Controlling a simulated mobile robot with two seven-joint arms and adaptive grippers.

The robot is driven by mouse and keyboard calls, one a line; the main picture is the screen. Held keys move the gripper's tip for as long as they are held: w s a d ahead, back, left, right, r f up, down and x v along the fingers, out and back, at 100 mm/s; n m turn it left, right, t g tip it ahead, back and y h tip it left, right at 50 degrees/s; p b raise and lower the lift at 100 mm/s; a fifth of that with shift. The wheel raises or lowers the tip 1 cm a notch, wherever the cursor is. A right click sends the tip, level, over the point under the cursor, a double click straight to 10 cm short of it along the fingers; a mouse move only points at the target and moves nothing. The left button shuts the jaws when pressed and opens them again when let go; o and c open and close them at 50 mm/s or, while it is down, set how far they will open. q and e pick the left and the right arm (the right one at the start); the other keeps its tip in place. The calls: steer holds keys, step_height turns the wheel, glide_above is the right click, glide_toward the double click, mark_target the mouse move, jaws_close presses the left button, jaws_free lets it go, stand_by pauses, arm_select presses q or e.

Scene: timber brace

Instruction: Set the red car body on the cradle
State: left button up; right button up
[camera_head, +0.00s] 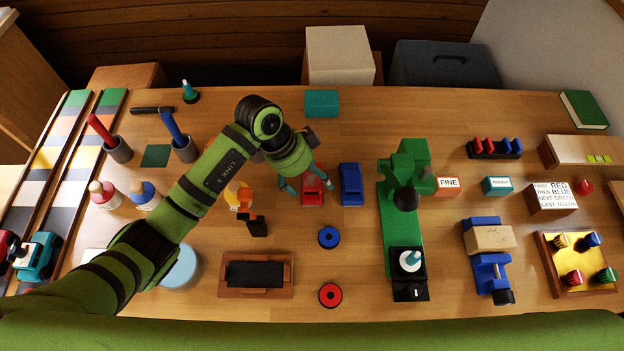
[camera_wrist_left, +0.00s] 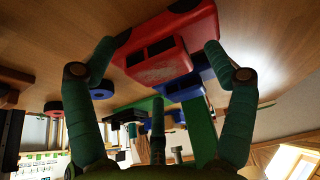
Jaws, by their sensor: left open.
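The red car body (camera_head: 313,188) lies on the table left of the blue car body (camera_head: 351,184). My left gripper (camera_head: 307,178) is open over it, with one finger at each side. In the left wrist view the red car body (camera_wrist_left: 158,48) sits between the spread fingertips of my left gripper (camera_wrist_left: 162,46); I cannot tell whether they touch it. A wooden frame with a dark middle, seemingly the cradle (camera_head: 227,291), stands empty nearer the front. My right gripper is out of view.
A blue ring (camera_head: 328,237) and a red ring (camera_head: 330,295) lie right of the cradle. A small orange and black item (camera_head: 257,228) stands behind it. The green press (camera_head: 389,230) stands to the right. Bare table lies between the rings and the press.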

arm_select(q)
steer(key=shift+f, duration=0.2)
steer(key=c, duration=1.2)
